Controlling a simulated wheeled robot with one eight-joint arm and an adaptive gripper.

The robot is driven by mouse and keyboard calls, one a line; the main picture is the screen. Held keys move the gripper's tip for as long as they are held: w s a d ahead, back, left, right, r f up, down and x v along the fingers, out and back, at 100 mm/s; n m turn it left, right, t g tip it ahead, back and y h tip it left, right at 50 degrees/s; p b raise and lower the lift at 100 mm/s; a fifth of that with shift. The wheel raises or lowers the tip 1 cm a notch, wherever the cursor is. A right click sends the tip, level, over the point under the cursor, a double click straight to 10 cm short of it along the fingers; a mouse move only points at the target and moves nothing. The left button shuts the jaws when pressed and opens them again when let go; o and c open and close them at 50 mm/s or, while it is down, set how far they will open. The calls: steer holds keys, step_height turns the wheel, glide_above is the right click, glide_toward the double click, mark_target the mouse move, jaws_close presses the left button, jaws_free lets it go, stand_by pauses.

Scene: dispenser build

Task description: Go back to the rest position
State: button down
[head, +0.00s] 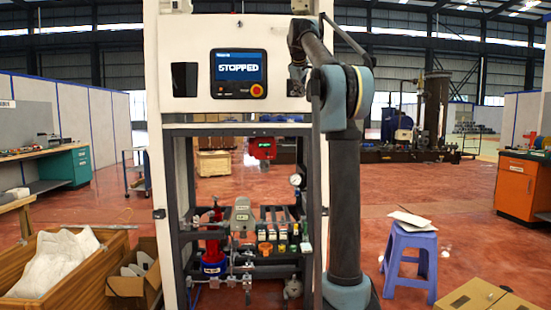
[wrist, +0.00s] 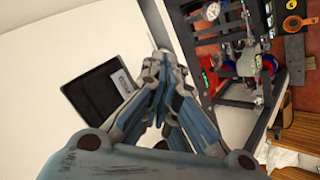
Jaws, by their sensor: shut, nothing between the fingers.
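My gripper (head: 297,78) is in front of the upper right part of the white dispenser cabinet (head: 290,130) in the head view, where it looks small and partly hidden by my arm. In the wrist view my gripper (wrist: 160,57) is shut, with its fingertips together and nothing held. Behind the fingers are a white panel and a dark rectangular panel (wrist: 92,97) with a small lighter label. I cannot tell whether the fingertips touch the cabinet. A screen (head: 238,67) on the cabinet reads "STOPPED", with a red and yellow button (head: 257,90) at its lower right corner.
Pipes, valves and a gauge (head: 295,180) fill the open lower frame. A wooden crate (head: 20,285) and a cardboard box (head: 135,287) stand at the left. A purple stool (head: 412,255) stands at the right, near another box (head: 480,297).

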steer(key=s+f+m+g+y, duration=0.1)
steer(key=s+f+m+g, duration=0.2)
steer(key=s+f, duration=2.4)
steer(key=s+f+m+g, duration=0.3)
steer(key=s+f+m, duration=0.3)
steer(key=s+f, duration=2.1)
step_height(320, 180, down, 7)
steer(key=shift+s+a+f+m+g+y, duration=0.2)
steer(key=shift+s+a+m+g+y, duration=0.1)
steer(key=shift+a+m+y, duration=0.1)
steer(key=shift+w, duration=0.1)
steer(key=shift+w+f, duration=0.2)
steer(key=shift+w, duration=0.2)
